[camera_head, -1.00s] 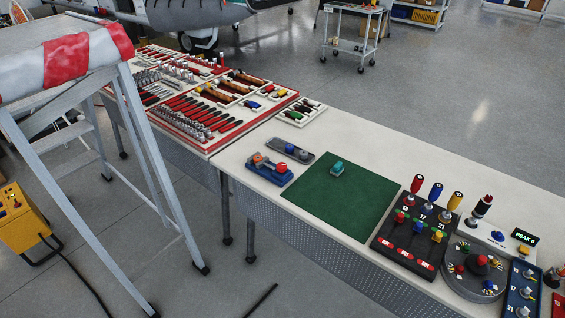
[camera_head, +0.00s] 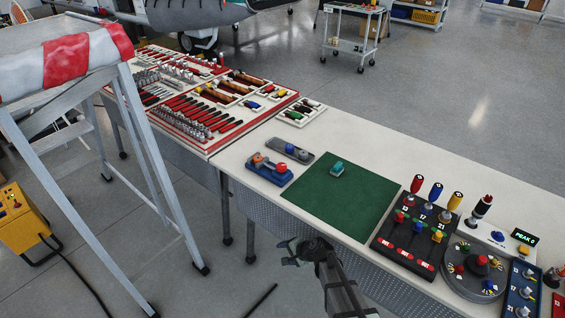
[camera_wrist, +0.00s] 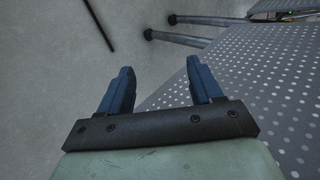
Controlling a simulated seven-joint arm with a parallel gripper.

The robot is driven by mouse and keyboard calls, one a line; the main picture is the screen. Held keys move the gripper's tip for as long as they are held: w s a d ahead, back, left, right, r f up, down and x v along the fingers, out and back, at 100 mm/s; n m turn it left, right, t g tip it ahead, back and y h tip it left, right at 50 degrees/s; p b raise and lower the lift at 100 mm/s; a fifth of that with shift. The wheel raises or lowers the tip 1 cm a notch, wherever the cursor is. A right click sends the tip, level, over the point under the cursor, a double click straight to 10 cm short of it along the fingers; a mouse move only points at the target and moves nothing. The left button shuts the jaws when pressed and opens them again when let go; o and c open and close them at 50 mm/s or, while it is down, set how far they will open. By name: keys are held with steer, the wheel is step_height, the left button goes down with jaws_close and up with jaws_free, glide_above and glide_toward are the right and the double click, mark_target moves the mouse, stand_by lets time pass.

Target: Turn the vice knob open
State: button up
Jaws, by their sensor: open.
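A small blue vice (camera_head: 270,174) sits on the white workbench, left of the green mat. A red round knob (camera_head: 282,167) is at its right end and an orange part shows at its left. My gripper (camera_head: 289,251) is in front of the bench's near edge, below and apart from the vice. In the wrist view my gripper (camera_wrist: 160,78) has its two blue fingers spread, with nothing between them. The vice is not in the wrist view, which shows the floor, the bench legs and the perforated bench panel (camera_wrist: 262,80).
A grey tray (camera_head: 290,152) with blue parts lies just behind the vice. The green mat (camera_head: 345,200) holds a small teal block (camera_head: 337,168). A black board (camera_head: 408,250) with coloured knobs stands to the right. A ladder (camera_head: 150,160) stands at the left.

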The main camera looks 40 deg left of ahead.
steer(key=s+a+r+g+y, duration=0.15)
steer(key=s+a+r, duration=0.35)
steer(key=a+r, duration=0.65)
steer(key=s+a+r+g+y, duration=0.15)
steer(key=s+a+r, duration=0.25)
steer(key=a+r, duration=0.75)
step_height(320, 180, up, 22)
steer(key=m+t+h, duration=0.3)
steer(key=h, duration=0.8)
glide_above(282, 165)
step_height(282, 165, down, 14)
steer(key=shift+r, duration=0.1)
steer(key=shift+c, duration=0.4)
